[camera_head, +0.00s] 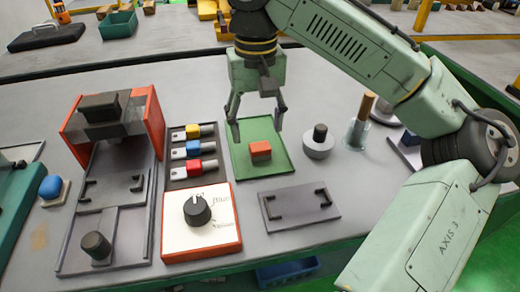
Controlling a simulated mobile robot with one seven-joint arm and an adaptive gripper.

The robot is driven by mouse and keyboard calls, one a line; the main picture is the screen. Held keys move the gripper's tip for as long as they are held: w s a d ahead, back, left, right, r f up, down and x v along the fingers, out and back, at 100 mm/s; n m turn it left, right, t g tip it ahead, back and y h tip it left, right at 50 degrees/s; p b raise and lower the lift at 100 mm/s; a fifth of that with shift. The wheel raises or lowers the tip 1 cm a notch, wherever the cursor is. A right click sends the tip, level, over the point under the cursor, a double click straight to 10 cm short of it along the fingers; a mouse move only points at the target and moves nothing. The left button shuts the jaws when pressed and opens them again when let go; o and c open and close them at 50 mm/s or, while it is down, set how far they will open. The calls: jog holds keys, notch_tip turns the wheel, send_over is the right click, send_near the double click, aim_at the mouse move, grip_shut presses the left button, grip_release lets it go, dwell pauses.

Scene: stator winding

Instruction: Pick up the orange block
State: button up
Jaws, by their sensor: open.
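The orange block (260,151) is a small box that sits on a green tray (282,172) in the middle of the table. My gripper (257,130) points down just above the block. Its two fingers are spread, one to the upper left of the block and one to the upper right. The jaws are open and empty. The block is in plain view and none of it is hidden. The exact height of the fingertips above the tray is hard to tell.
Left of the tray stand a rack of coloured keys (193,155) and a dial box (201,222). A grey plate with black handles (300,205) lies in front. A grey knobbed disc (318,146) and a cup holding a wooden handle (358,130) stand to the right.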

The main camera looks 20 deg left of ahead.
aim_at(259, 146)
jog(key=f, duration=0.2)
jog(key=d+f, duration=0.1)
jog(key=shift+s+f, duration=0.15)
jog(key=shift+f, duration=0.2)
jog(key=shift+a+f, duration=0.15)
jog(key=shift+f, duration=0.25)
jog(key=c, duration=1.3)
